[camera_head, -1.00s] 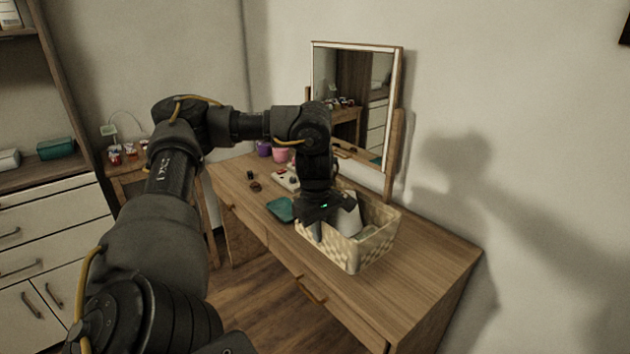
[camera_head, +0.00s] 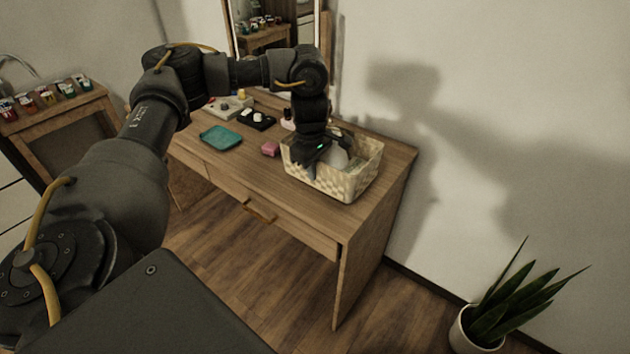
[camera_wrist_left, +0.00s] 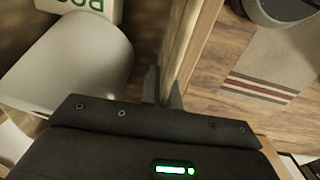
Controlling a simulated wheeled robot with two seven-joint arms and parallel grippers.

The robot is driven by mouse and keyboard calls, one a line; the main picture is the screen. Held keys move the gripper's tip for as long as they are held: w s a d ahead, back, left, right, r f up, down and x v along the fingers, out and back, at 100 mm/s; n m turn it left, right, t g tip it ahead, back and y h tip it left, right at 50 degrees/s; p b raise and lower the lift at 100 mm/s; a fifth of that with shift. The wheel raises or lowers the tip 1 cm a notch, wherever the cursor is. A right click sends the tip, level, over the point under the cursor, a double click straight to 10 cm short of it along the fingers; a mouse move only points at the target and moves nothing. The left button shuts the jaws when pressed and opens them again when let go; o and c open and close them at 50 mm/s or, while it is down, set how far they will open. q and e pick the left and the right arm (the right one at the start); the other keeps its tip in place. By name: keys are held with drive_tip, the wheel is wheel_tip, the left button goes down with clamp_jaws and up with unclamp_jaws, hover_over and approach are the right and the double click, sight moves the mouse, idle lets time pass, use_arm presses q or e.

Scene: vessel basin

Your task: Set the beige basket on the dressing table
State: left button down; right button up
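The beige basket (camera_head: 348,187) is woven and light-coloured, upright over the right end of the wooden dressing table (camera_head: 290,198). I cannot tell if its base touches the tabletop. A white item (camera_head: 337,157) shows inside it. My left gripper (camera_head: 309,172) reaches down at the basket's left rim. In the left wrist view its two fingers (camera_wrist_left: 165,92) are close together with the thin basket wall between them. The basket's inside there holds a pale rounded item (camera_wrist_left: 70,65) and a box with green letters (camera_wrist_left: 85,8). My right gripper is not in view.
A mirror (camera_head: 275,40) stands behind. A side table with jars (camera_head: 50,110) is at left, a potted plant (camera_head: 490,325) at lower right.

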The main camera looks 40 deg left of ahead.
sight(316, 187)
use_arm(q)
drive_tip(key=shift+d, duration=0.1)
drive_tip(key=f, duration=0.3)
drive_tip(key=shift+w+d+f+b, duration=0.1)
drive_tip(key=shift+w+d+b, duration=0.1)
drive_tip(key=shift+b, duration=0.1)
drive_tip(key=shift+a+f, duration=0.15)
drive_tip(key=shift+f, duration=0.05)
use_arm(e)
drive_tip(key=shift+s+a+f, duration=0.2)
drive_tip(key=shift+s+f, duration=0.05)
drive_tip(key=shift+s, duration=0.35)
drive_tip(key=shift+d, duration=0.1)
use_arm(q)
drive_tip(key=shift+f, duration=0.1)
drive_tip(key=c, duration=1.6)
unclamp_jaws()
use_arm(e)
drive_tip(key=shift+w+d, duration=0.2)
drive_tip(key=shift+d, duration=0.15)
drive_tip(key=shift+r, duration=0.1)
